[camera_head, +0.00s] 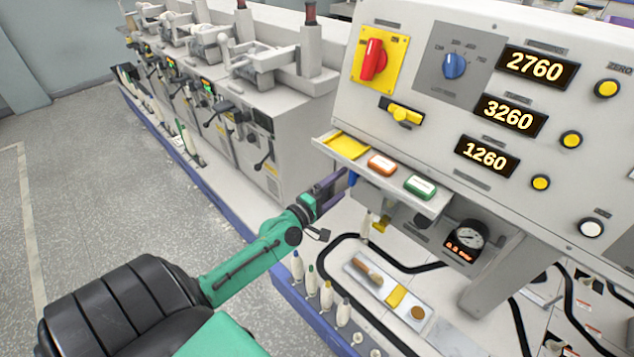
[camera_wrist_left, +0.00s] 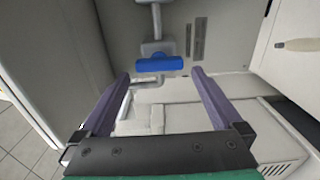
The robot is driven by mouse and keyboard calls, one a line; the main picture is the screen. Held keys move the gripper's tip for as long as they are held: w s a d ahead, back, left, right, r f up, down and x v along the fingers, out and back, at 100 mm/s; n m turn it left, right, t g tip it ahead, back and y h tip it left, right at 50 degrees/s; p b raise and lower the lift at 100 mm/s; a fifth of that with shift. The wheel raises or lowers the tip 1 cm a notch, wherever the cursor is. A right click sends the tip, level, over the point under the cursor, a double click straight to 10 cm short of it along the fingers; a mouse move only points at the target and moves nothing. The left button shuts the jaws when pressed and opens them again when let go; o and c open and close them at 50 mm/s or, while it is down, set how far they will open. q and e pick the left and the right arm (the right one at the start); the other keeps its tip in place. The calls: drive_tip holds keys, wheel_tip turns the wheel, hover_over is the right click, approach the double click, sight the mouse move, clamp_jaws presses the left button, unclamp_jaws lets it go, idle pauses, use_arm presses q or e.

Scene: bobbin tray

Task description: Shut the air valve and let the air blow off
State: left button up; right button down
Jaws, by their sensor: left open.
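The air valve shows a blue lever (camera_wrist_left: 160,64) on grey pipework (camera_wrist_left: 156,22) in the left wrist view. The lever lies level in the picture, across the line of the pipe above it. In the head view a small bit of the blue lever (camera_head: 353,179) shows under the panel's shelf. My left gripper (camera_head: 338,183) is open below that shelf. In the left wrist view its two purple fingers (camera_wrist_left: 160,76) point toward the lever, one to each side, with nothing held between them. A round gauge (camera_head: 468,234) with a small red display hangs under the panel; its reading is too small to tell. My right gripper is out of view.
The shelf (camera_head: 436,206) with orange and green buttons juts out just above my left gripper. The panel has a red switch (camera_head: 374,60) and a blue knob (camera_head: 454,65). A grey tray (camera_head: 385,292) lies below. Open floor (camera_head: 100,190) is on the left.

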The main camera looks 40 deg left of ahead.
use_arm(q)
drive_tip(key=s+a+b, duration=0.1)
drive_tip(key=s+b, duration=0.1)
drive_tip(key=s, duration=0.8)
drive_tip(key=shift+s+a+b, duration=0.15)
drive_tip(key=shift+a+b, duration=0.05)
drive_tip(key=shift+b, duration=0.1)
drive_tip(key=shift+f, duration=0.1)
drive_tip(key=s+a+f+m+g+y, duration=0.1)
drive_tip(key=s+a+f+m+g, duration=0.15)
drive_tip(key=f, duration=0.65)
drive_tip(key=s+a+f+m+g+y, duration=0.15)
drive_tip(key=s+f, duration=0.25)
drive_tip(key=f, duration=0.5)
drive_tip(key=s+a+f+m+g+y, duration=0.1)
drive_tip(key=s+a+f+m+g, duration=0.15)
drive_tip(key=f, duration=0.75)
drive_tip(key=s+d+f+m+g, duration=0.5)
drive_tip(key=s+f, duration=0.4)
drive_tip(key=s, duration=0.2)
drive_tip(key=s+d+f+m+g, duration=0.5)
drive_tip(key=s+d+f+m, duration=0.2)
drive_tip(key=s+f, duration=0.3)
drive_tip(key=shift+s+f+m+h, duration=0.15)
drive_tip(key=shift+s+m+h, duration=0.25)
drive_tip(key=shift+s, duration=0.65)
